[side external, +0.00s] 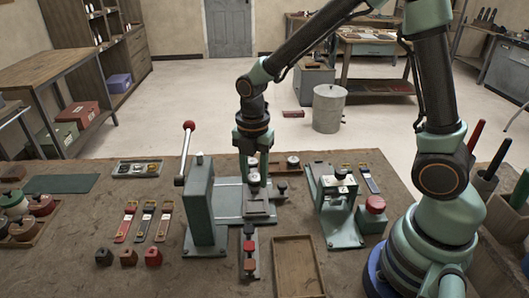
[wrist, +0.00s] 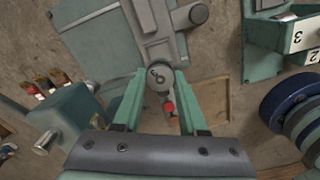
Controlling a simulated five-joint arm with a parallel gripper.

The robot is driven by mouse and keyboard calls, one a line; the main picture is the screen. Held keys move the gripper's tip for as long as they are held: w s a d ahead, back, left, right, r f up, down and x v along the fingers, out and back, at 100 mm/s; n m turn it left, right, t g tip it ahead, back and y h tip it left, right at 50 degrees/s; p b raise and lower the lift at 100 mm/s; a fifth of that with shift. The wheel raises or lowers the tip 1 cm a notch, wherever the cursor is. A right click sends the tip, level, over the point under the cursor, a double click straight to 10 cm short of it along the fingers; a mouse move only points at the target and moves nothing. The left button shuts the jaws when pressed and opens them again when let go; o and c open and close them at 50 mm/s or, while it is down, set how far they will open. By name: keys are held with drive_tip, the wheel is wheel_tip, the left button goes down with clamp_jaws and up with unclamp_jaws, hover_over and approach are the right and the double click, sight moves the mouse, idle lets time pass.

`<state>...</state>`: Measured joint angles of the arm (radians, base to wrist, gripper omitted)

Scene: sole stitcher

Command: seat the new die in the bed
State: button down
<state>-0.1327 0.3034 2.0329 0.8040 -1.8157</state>
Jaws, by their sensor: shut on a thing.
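The die (wrist: 158,76) has a round grey top with a dark numeral on it. In the wrist view it sits between the two green fingers of my gripper (wrist: 159,72), which is shut on it. In the side view my gripper (side external: 253,170) points down, with the die (side external: 254,181) at its tips above the grey bed (side external: 258,208) of the green press. The bed (wrist: 160,46) also shows just beyond the die in the wrist view. The die's underside is hidden, and I cannot tell whether it touches the bed.
The press column with its red-knobbed lever (side external: 189,126) stands left of my gripper. A narrow rack (side external: 250,268) with red and dark pieces and a wooden tray (side external: 318,275) lie in front.

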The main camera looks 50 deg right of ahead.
hover_over(255, 206)
drive_tip(key=shift+s+f, duration=0.1)
drive_tip(key=shift+f, duration=2.65)
drive_tip(key=shift+f, duration=0.6)
drive_tip(key=c, duration=0.7)
unclamp_jaws()
drive_tip(key=shift+c, duration=0.2)
drive_tip(key=shift+r, duration=0.1)
drive_tip(key=shift+r, duration=5.4)
